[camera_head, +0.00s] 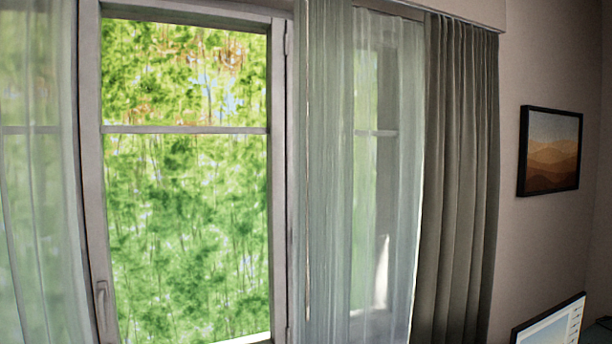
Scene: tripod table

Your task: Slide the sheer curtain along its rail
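A pale sheer curtain (335,200) hangs in folds right of the middle, over the right part of the window. Another sheer panel (35,200) hangs at the left edge of the picture. Between them the window pane is uncovered and shows green trees. A short stretch of the rail (395,8) shows at the top, above the right sheer and the dark drape; the rest of it is out of the picture or hidden. The lower hems of the curtains are below the picture. My gripper is not in view.
A dark opaque drape (460,180) hangs just right of the sheer. The window frame (280,180) has a handle (103,300) at lower left. A framed picture (549,151) hangs on the right wall, and a screen (552,324) stands at lower right.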

